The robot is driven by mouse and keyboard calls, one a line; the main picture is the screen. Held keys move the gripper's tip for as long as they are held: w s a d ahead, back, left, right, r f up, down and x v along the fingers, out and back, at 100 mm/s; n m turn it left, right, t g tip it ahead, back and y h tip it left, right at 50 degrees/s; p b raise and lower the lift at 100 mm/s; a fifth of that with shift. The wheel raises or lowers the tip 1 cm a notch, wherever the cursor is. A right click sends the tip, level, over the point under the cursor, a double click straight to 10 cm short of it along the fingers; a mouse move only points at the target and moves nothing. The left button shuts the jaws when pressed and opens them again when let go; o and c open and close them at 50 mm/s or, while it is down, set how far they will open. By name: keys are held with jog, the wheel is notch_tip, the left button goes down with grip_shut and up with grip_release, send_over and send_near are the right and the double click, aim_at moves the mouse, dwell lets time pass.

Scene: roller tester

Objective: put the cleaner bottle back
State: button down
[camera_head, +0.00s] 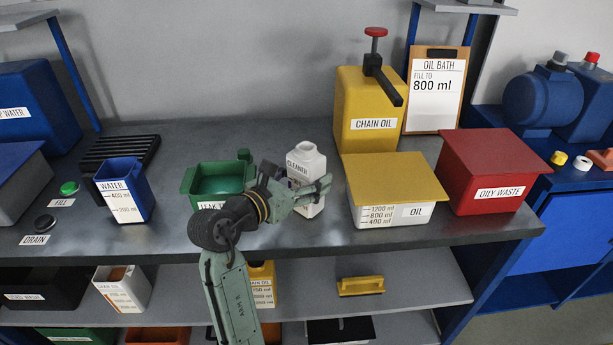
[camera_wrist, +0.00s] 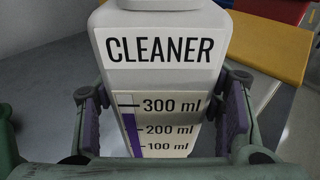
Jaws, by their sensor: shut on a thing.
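The white cleaner bottle (camera_head: 308,165) is upright at the bench, between the green leak tray and the oil container. In the wrist view the bottle (camera_wrist: 160,75) fills the middle, with its CLEANER label and a scale with a purple strip at the left. My gripper (camera_head: 308,190) is shut on the bottle's lower part. In the wrist view the fingers of my gripper (camera_wrist: 165,125) press on both sides of it. I cannot tell whether its base touches the bench; the base is hidden.
The green tray (camera_head: 221,178) stands left of the bottle, partly behind my arm. The oil container (camera_head: 397,190) with a yellow lid stands close on the right. The chain oil can (camera_head: 366,110) is behind right. The blue water cup (camera_head: 125,188) is further left. A lower shelf (camera_head: 400,280) runs below.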

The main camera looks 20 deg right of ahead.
jog(key=shift+c, duration=2.3)
grip_release()
jog(key=shift+r, duration=0.1)
jog(key=shift+s+a+r, duration=0.1)
jog(key=shift+a, duration=0.25)
jog(key=b+v, duration=0.1)
jog(key=v, duration=1)
jog(key=shift+b, duration=0.35)
jog(key=shift+s+a, duration=0.1)
jog(key=shift+s, duration=0.05)
